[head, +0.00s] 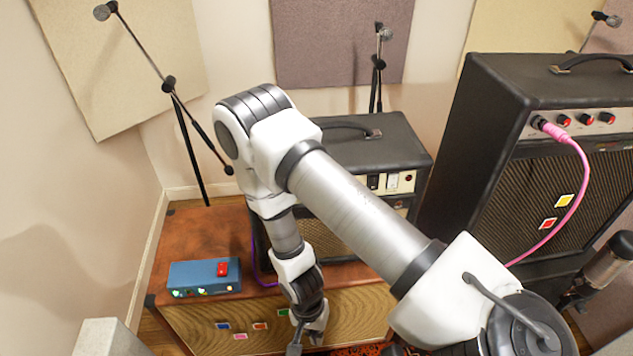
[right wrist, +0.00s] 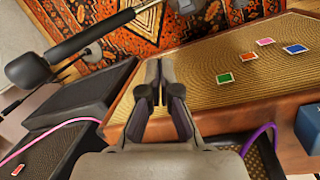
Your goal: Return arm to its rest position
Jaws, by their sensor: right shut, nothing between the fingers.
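My right arm (head: 355,210) comes in from the lower right, bends at a high elbow and reaches down. Its gripper (head: 308,335) hangs in front of the woven front of the brown amp cabinet (head: 200,235), near the bottom of the head view. In the right wrist view the two dark fingers of this gripper (right wrist: 157,75) lie together, shut, with nothing between them. The patterned rug shows beyond the fingertips. My left gripper is not in the head view.
A blue pedal box (head: 203,277) with a red switch sits on the brown cabinet, beside a small black amp (head: 400,150). A tall black amp (head: 480,140) with a pink cable (head: 583,175) stands right. Microphone stands (head: 190,135) are behind. In the wrist view a microphone (right wrist: 28,70) is close by.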

